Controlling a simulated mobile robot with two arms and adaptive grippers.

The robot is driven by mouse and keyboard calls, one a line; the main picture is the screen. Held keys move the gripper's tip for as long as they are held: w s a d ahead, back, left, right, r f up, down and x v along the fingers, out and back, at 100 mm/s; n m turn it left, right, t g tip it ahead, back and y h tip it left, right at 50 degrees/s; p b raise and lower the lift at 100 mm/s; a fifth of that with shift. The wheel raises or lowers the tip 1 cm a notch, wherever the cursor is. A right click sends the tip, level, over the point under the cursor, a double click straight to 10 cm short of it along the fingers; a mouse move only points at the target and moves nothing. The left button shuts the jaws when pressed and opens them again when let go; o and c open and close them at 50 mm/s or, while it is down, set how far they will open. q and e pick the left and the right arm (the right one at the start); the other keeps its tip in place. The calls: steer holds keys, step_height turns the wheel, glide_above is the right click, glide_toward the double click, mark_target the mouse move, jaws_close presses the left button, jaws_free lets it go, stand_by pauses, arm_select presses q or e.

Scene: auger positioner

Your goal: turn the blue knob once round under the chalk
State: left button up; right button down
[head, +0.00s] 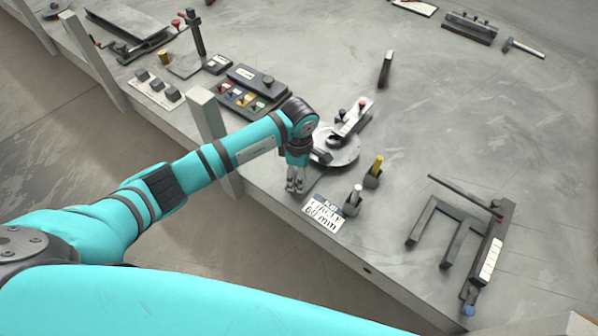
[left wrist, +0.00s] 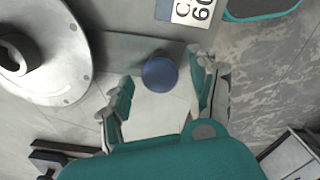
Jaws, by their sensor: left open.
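The round blue knob (left wrist: 160,72) shows from above in the left wrist view, at the end of a grey strip. It lies between the two fingers of my left gripper (left wrist: 160,90), slightly beyond the tips, with gaps visible on both sides. In the head view my left gripper (head: 295,185) points down at the table's front edge and hides this knob. A round metal disc (left wrist: 70,75) lies left of the knob; it also shows in the head view (head: 345,158). I cannot pick out the chalk with certainty. My right gripper is not in view.
A dark post (head: 386,69) stands behind. A forked frame (head: 458,235) lies right. The table (head: 480,130) is mostly clear behind.

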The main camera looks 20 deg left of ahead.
arm_select(q)
steer(key=c, duration=1.2)
steer(key=shift+o, duration=0.2)
steer(key=shift+n, duration=0.4)
steer(key=shift+f+n+b, duration=0.1)
steer(key=shift+n+b, duration=0.65)
steer(key=shift+n, duration=0.25)
steer(key=n+b, duration=0.1)
steer(key=n, duration=0.2)
steer(key=shift+n, duration=0.4)
steer(key=n+b, duration=0.1)
steer(key=n, duration=0.2)
steer(key=shift+n+b, duration=0.5)
steer(key=shift+n, duration=1.1)
